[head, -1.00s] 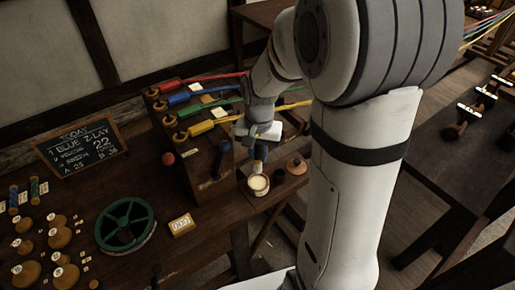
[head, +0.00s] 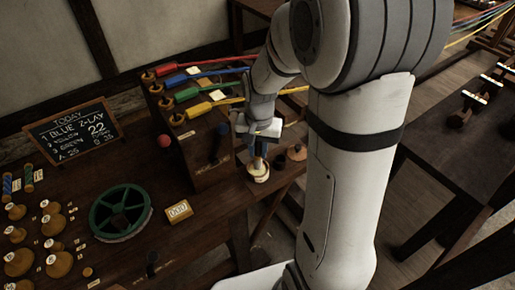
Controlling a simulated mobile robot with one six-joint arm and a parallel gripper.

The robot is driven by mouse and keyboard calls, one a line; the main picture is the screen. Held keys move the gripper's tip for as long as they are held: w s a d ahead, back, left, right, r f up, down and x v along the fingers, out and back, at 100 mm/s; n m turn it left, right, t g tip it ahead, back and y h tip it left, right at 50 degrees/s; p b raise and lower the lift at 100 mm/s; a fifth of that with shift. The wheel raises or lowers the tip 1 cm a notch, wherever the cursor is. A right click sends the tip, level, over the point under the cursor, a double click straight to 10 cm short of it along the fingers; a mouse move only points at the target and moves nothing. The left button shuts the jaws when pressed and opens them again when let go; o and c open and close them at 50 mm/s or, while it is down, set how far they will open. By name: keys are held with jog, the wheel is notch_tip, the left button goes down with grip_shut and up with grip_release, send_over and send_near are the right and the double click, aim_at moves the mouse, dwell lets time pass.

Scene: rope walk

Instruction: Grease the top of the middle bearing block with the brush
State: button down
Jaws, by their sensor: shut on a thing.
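My gripper (head: 261,131) is shut on the brush (head: 260,150), which has a dark blue part and points down, close to upright. The brush's lower end is at the mouth of a small pale pot (head: 258,175) on the bench and covers much of its opening. I cannot tell how deep the bristles are. Pale flat pieces (head: 217,96) lie among the coloured handles on the dark wooden stand, left of my gripper. I cannot tell whether these are the bearing blocks. My arm hides part of that area.
Red, blue, green and yellow ropes run right from the stand (head: 208,172). A lidded brown pot (head: 297,152) stands right of the pale pot. A green wheel (head: 121,211), a tag (head: 178,211), a chalkboard (head: 75,132) and several wooden spools (head: 58,264) occupy the bench (head: 205,240).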

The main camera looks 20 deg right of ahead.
jog(key=shift+f+b, duration=0.45)
jog(key=shift+f, duration=0.1)
dwell(1.4)
jog(key=shift+r+p, duration=2.75)
jog(key=shift+r, duration=0.85)
jog(key=shift+f, duration=0.1)
